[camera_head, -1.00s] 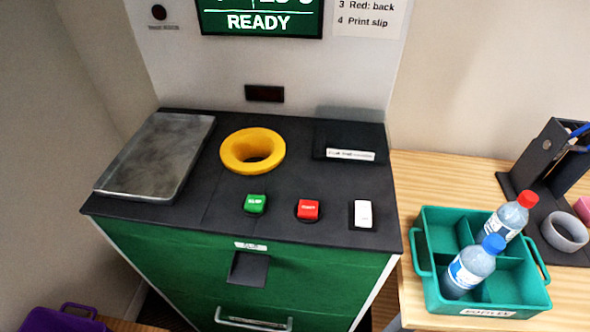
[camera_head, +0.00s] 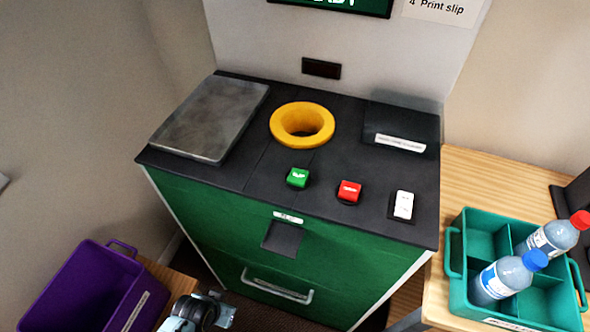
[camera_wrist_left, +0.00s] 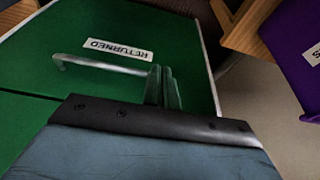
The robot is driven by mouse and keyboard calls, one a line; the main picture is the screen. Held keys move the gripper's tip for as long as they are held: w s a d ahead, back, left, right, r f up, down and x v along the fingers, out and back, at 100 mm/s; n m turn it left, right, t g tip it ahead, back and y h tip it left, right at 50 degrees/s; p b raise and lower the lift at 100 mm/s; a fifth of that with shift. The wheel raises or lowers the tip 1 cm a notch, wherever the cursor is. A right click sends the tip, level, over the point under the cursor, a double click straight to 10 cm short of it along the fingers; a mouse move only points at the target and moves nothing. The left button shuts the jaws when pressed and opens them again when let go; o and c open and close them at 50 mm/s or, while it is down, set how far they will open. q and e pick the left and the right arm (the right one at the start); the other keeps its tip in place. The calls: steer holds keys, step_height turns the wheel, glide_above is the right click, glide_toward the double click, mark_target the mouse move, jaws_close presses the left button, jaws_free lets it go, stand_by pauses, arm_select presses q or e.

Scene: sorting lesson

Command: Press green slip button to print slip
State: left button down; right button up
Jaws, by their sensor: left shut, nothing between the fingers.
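The green slip button (camera_head: 298,177) stands on the black top of the green cabinet, left of a red button (camera_head: 349,191) and a white button (camera_head: 403,205). Below it on the cabinet front is a dark slot (camera_head: 283,238) under a small label. My left gripper (camera_head: 226,311) shows at the bottom edge of the head view, low in front of the cabinet and well below the green button. In the left wrist view its fingers (camera_wrist_left: 164,86) are shut and empty, in front of the green cabinet front (camera_wrist_left: 100,72). My right gripper is not in view.
A drawer handle (camera_head: 277,287) juts from the cabinet front, close to my left gripper. A purple bin (camera_head: 85,290) stands at the lower left. A yellow ring (camera_head: 302,124) and a metal plate (camera_head: 210,118) are on the cabinet top. A teal tray (camera_head: 457,285) with two bottles is at right.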

arm_select(q)
steer(key=w+d+r+m+t+h, duration=0.15)
steer(key=w+r, duration=0.25)
steer(key=r, duration=0.4)
steer(key=w+d+r, duration=0.3)
steer(key=w+r, duration=0.2)
steer(key=r, duration=0.4)
steer(key=s+d+r+m+t+h+p, duration=0.1)
steer(key=d+r, duration=0.1)
steer(key=r, duration=0.9)
steer(key=s+d+r+m+t+h+p, duration=0.1)
steer(key=d+r+m, duration=0.15)
steer(key=r, duration=0.75)
steer(key=w+d+r+m, duration=0.1)
steer(key=d+r, duration=0.1)
steer(key=w+d+r+m+h, duration=0.1)
steer(key=r, duration=0.1)
steer(key=w+d+r+m, duration=0.1)
steer(key=w+d+r, duration=0.1)
steer(key=shift+w+d, duration=0.1)
steer(key=shift+d, duration=0.2)
steer(key=w+d+r+m, duration=0.3)
steer(key=d+r+m, duration=0.1)
steer(key=r+m, duration=0.2)
steer(key=shift+w+d+r+h, duration=0.2)
steer(key=shift+w+r+h, duration=0.15)
steer(key=shift+r, duration=0.3)
steer(key=shift+f, duration=0.15)
